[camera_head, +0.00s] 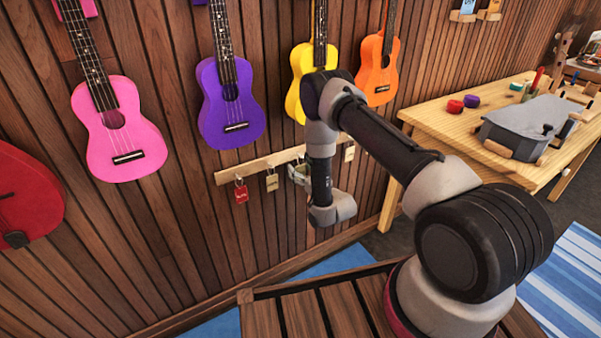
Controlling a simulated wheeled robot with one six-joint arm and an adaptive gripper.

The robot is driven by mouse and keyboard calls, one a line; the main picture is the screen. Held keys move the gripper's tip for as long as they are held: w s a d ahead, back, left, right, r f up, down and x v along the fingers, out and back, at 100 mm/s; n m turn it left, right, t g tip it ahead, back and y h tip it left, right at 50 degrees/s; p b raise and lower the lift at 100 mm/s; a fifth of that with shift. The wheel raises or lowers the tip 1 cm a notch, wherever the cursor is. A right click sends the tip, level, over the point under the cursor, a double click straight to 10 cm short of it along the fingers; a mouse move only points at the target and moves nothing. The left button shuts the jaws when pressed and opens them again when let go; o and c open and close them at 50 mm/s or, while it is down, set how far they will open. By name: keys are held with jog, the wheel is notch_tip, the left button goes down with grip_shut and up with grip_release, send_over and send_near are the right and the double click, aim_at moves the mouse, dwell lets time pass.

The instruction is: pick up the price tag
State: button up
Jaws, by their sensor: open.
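A wooden rail (258,166) on the plank wall carries several small hanging tags. A red tag (241,193) hangs at its left end. A beige tag (272,182) hangs to the right of it, and another beige tag (349,153) hangs near the right end. I cannot tell which one is the price tag. My gripper (294,172) is open at the rail, just right of the left beige tag. My wrist partly hides it, and whether a tag is between its fingers cannot be seen.
Pink (125,140), purple (230,110), yellow (304,68) and orange (378,75) ukuleles hang above the rail. A red instrument (25,200) hangs at far left. The wall below the rail is clear.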

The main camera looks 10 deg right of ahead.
jog(key=shift+w+a, duration=0.15)
jog(key=shift+w, duration=0.35)
jog(key=shift+c, duration=0.2)
jog(key=c, duration=0.8)
jog(key=shift+s, duration=0.1)
